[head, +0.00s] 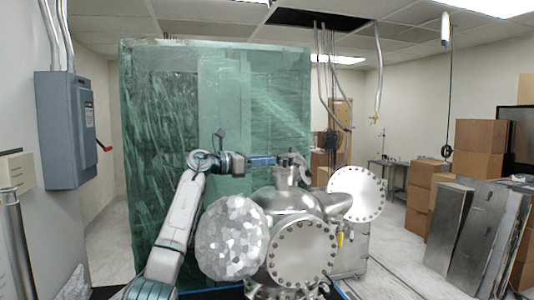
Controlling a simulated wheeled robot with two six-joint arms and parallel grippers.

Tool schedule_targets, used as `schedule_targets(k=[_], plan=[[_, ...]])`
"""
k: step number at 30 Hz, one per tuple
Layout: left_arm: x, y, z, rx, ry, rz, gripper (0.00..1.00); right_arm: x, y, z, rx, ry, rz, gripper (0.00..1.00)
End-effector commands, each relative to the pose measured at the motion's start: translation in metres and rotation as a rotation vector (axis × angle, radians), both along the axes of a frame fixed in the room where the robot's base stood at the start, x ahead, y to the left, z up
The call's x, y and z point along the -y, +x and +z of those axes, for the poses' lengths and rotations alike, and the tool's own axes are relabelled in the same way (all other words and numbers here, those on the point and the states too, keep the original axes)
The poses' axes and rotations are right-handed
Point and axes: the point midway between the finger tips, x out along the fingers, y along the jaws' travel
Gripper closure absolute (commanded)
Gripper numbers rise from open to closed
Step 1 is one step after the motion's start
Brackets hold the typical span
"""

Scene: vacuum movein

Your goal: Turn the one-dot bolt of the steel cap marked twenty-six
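A steel vacuum chamber (283,203) stands in front of me with several round ports. A round bolted cap (302,253) faces me at the front, and another bolted cap (357,194) is on the right side arm. A faceted, mottled disc (232,238) is at the left. No number or dot mark is legible on any of them, so I cannot tell which is twenty-six. My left gripper (294,161) is at the small upright top port (284,178); its fingers are too small to read, and I cannot tell whether it touches. My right gripper is not in view.
A large crate-like block wrapped in green film (150,140) stands behind the chamber. Cardboard boxes (478,150) and leaning metal panels (450,228) are at the right. A grey electrical box (65,130) is on the left wall. Bare floor (395,240) shows right of the chamber.

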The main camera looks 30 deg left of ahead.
Motion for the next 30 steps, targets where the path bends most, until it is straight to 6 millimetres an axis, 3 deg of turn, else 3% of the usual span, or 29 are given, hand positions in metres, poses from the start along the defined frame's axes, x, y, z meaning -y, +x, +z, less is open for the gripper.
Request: schedule_targets(k=[4,13,14,19,30], plan=[[0.0069,0.01,0.0014,-0.001,-0.001,-0.001,0.65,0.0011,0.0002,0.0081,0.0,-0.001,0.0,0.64],[0.0079,0.0122,-0.0004,0.0,0.0,0.0,0.65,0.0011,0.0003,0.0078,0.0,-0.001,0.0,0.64],[0.0079,0.0122,-0.0003,0.0,0.0,0.0,0.67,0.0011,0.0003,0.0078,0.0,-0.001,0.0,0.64],[0.0079,0.012,-0.0002,0.001,-0.001,0.0,1.0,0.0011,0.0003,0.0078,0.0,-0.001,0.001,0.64],[0.0093,0.0113,-0.0009,0.001,0.002,0.044,1.0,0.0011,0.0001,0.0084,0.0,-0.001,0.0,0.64]])
